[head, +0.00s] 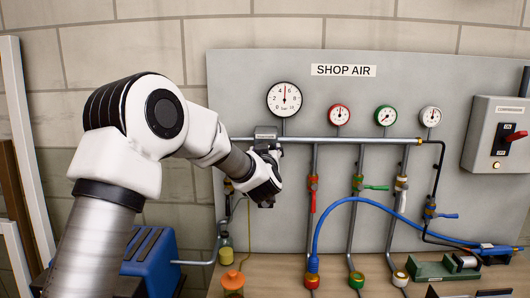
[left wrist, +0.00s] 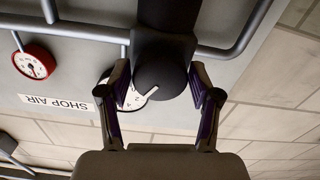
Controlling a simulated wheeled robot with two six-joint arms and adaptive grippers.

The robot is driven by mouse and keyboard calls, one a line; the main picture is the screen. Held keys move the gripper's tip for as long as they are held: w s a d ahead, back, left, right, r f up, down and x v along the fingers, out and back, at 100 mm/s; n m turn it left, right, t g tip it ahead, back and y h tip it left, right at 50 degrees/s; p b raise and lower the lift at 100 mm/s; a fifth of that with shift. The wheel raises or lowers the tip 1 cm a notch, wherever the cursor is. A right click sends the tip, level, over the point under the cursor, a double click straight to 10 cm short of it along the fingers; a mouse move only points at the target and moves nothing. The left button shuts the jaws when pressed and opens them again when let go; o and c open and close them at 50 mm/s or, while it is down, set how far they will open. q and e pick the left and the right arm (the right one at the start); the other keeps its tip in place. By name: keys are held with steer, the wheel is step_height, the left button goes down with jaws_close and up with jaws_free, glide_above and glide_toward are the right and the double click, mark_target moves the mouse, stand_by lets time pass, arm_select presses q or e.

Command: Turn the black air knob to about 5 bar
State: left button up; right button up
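The black air knob (left wrist: 160,80) shows in the left wrist view, with a white pointer mark on its face. My left gripper's fingers (left wrist: 161,84) are apart, one on each side of the knob, with what looks like only a small gap. I cannot tell if either finger touches it. The large white pressure gauge (head: 284,100) is above the regulator (head: 265,132); its needle points about straight up, near 4. Part of this gauge (left wrist: 133,98) shows behind the knob. My right gripper is not in view.
Smaller red (head: 339,115), green (head: 385,116) and white (head: 430,116) gauges stand along the pipe to the right. Valves and a blue hose (head: 370,202) lie below them. A compressor switch box (head: 498,135) is at far right.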

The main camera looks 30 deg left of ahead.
arm_select(q)
steer(key=shift+w+a+f, duration=0.1)
steer(key=shift+w+f, duration=0.15)
steer(key=v, duration=1.2)
steer(key=shift+a, duration=0.15)
steer(key=shift+s, duration=0.1)
